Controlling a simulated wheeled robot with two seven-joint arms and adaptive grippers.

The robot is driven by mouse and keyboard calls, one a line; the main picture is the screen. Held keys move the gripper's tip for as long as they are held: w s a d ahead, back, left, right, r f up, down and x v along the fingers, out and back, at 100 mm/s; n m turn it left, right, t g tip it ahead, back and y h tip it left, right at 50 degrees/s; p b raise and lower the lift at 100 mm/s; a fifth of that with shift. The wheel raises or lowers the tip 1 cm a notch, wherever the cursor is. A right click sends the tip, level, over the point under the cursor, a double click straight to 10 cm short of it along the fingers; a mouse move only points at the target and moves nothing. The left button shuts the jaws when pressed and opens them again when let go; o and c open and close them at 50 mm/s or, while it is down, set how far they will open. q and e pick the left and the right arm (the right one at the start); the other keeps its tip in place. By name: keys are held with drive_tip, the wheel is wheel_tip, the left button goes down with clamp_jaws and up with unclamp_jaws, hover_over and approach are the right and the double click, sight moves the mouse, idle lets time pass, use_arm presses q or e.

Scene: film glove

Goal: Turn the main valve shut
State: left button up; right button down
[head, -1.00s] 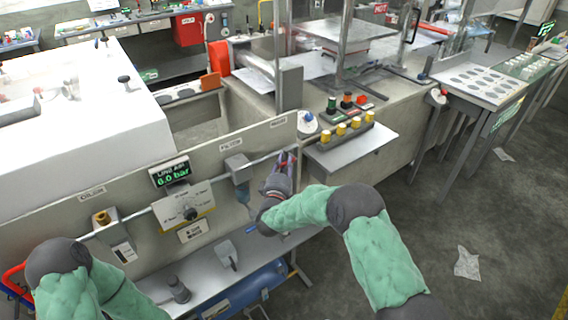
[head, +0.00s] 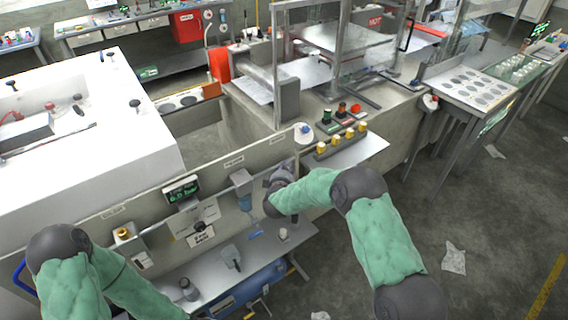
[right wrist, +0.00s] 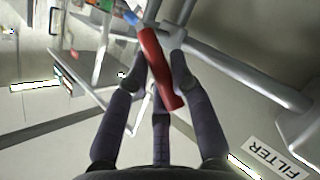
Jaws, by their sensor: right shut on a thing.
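The main valve has a red lever handle (right wrist: 160,68) on a grey pipe (right wrist: 250,80) in the right wrist view. The handle lies at an angle to the pipe. My right gripper (right wrist: 158,62) is shut on this handle, with its dark fingers on both sides of it. In the head view my right gripper (head: 283,178) is at the right end of the panel and hides the valve. My left arm comes in at the lower left of the head view, but its gripper is out of view.
On the panel left of the valve are a blue-bowled filter (head: 243,190), a regulator plate with a black knob (head: 198,226) and a green-lit display (head: 181,189). A grey shelf (head: 200,275) runs below. A button ledge (head: 345,155) is at right. Open floor lies farther right.

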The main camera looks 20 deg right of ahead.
drive_tip(key=y+p, duration=0.1)
drive_tip(key=p, duration=0.1)
drive_tip(key=d+r+m+g+y+p, duration=0.1)
drive_tip(key=p, duration=0.1)
drive_tip(key=d+m+g+y+p, duration=0.1)
drive_tip(key=p, duration=0.2)
drive_tip(key=shift+w+r, duration=0.25)
drive_tip(key=shift+w, duration=0.05)
drive_tip(key=shift+d+m+g+y, duration=0.1)
drive_tip(key=shift+m+g+y, duration=0.3)
drive_tip(key=shift+w+d+m+g+y+p, duration=0.2)
drive_tip(key=shift+d+m+g+y+p, duration=0.15)
drive_tip(key=shift+y, duration=0.25)
drive_tip(key=shift+w+d+f+m+g+y+b, duration=0.15)
drive_tip(key=shift+d+m+g+y+b, duration=0.3)
drive_tip(key=shift+y+b, duration=0.4)
drive_tip(key=shift+y, duration=0.25)
drive_tip(key=c, duration=1.1)
unclamp_jaws()
drive_tip(key=shift+o, duration=0.2)
drive_tip(key=shift+d+r, duration=0.1)
drive_tip(key=shift+r, duration=0.1)
